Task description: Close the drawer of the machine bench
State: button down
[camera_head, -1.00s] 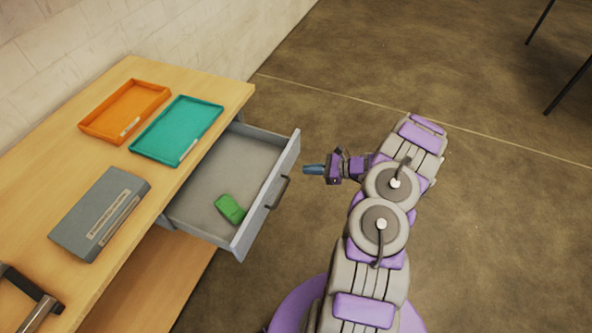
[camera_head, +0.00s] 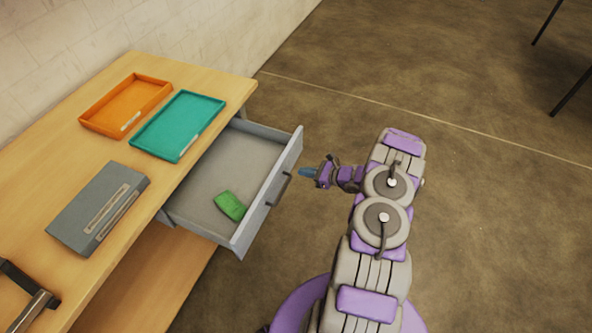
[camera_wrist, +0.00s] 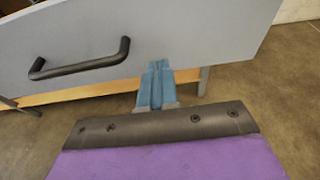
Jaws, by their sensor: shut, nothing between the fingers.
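The grey drawer (camera_head: 268,200) of the wooden machine bench (camera_head: 118,240) stands pulled out, and a green block (camera_head: 230,206) lies inside it. Its front panel also fills the upper part of the wrist view (camera_wrist: 190,38), with a dark bar handle (camera_wrist: 80,62) left of my fingers. My gripper (camera_head: 303,172) is shut and empty, just outside the drawer front, beyond the handle's far end in the head view. In the wrist view the blue fingertips (camera_wrist: 157,66) point at the front panel near its lower edge; whether they touch it cannot be told.
On the bench top are an orange tray (camera_head: 85,121), a teal tray (camera_head: 160,155) and a grey box (camera_head: 95,208). A dark metal part (camera_head: 32,305) is at the lower left. The floor right of my arm is clear; thin dark legs stand at the upper right.

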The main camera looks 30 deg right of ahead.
aim_at(288, 167)
jog(key=shift+w+a+b, duration=0.2)
jog(key=shift+w+a, duration=0.45)
jog(key=shift+w, duration=0.15)
jog(key=shift+w+a+b, duration=0.2)
jog(key=shift+w+a, duration=0.4)
jog(key=shift+w, duration=0.2)
